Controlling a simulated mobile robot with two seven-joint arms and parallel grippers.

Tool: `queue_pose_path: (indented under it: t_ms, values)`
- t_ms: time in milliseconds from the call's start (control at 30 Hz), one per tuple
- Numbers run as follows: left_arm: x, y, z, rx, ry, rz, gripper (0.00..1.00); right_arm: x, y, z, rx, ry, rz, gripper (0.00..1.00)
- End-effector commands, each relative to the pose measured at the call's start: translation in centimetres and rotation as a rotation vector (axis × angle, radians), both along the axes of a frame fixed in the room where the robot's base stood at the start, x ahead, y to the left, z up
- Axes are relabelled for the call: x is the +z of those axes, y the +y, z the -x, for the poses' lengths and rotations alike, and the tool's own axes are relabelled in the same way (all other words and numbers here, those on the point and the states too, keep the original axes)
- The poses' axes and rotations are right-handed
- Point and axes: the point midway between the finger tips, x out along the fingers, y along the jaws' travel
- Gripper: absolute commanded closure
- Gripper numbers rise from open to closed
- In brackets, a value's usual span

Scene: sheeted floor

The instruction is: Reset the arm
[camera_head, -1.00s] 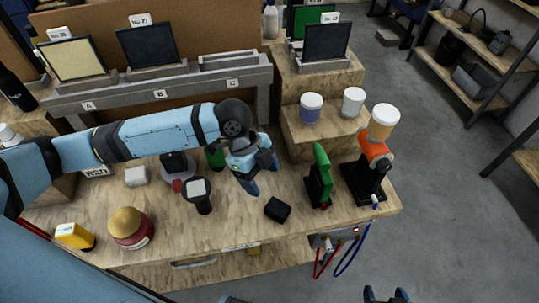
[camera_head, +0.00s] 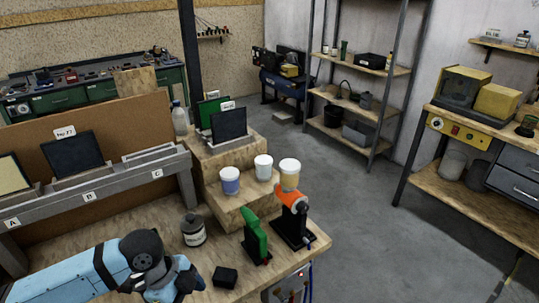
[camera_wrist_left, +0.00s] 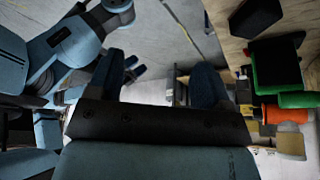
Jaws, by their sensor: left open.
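My left arm is pale blue with dark joints and comes in from the lower left in the head view. Its gripper (camera_head: 182,284) is over the front of the wooden bench, left of a small black block (camera_head: 225,277). In the left wrist view the two dark blue fingers (camera_wrist_left: 158,82) stand apart with nothing between them, so it is open and empty. Blue and dark links of my own body show at the left of that view.
On the bench stand a dark labelled jar (camera_head: 193,231), a green upright device (camera_head: 255,240) and an orange-and-black device (camera_head: 292,215). White-lidded jars (camera_head: 230,182) stand on a wooden step behind. Open grey floor (camera_head: 380,230) lies to the right, before shelves and another workbench.

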Motion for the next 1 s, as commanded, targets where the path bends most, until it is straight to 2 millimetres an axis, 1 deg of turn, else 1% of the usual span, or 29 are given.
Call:
queue_pose_path:
  t_ms: [33, 100, 233, 367, 500, 600, 667, 767, 867, 1000]
  values:
    - [0.0, 0.0, 0.0, 0.0, 0.0, 0.0, 0.27, 0.1, 0.0, -0.2, 0.0, -0.003, 0.001, 0.26]
    - [-0.5, -1.3, 0.1, 0.049, -0.013, 0.045, 0.27, 0.4, 0.0, 0.0, -0.001, 0.001, 0.001, 0.26]
    - [-1.2, -3.4, 0.0, 0.151, -0.044, 0.126, 0.27, 0.8, 0.0, 0.2, 0.0, 0.004, 0.0, 0.26]
    - [-1.9, -5.2, 0.0, 0.275, -0.073, 0.216, 0.27, 1.6, -0.2, -0.2, -0.003, -0.005, 0.002, 0.26]
    - [-2.8, -6.9, 0.1, 0.458, -0.101, 0.332, 0.27, 2.9, -0.4, -0.6, -0.006, -0.016, 0.003, 0.26]
    - [-3.7, -7.4, 0.3, 0.633, -0.124, 0.422, 0.27, 3.6, -0.4, -0.5, -0.006, -0.016, 0.003, 0.26]
    - [-4.3, -7.2, 0.6, 0.744, -0.14, 0.469, 0.27, 4.0, -0.4, -0.3, -0.007, -0.013, 0.003, 0.26]
    - [-5.6, -6.0, 1.6, 0.928, -0.168, 0.529, 0.27, 4.5, -0.4, -0.1, -0.007, -0.009, 0.003, 0.26]
    - [-7.2, -4.0, 3.3, 1.102, -0.204, 0.565, 0.27, 5.0, -0.4, -0.1, -0.007, -0.007, 0.004, 0.26]
    - [-9.3, -0.8, 6.6, 1.297, -0.259, 0.577, 0.27, 5.6, -0.4, 0.0, -0.008, -0.005, 0.005, 0.26]
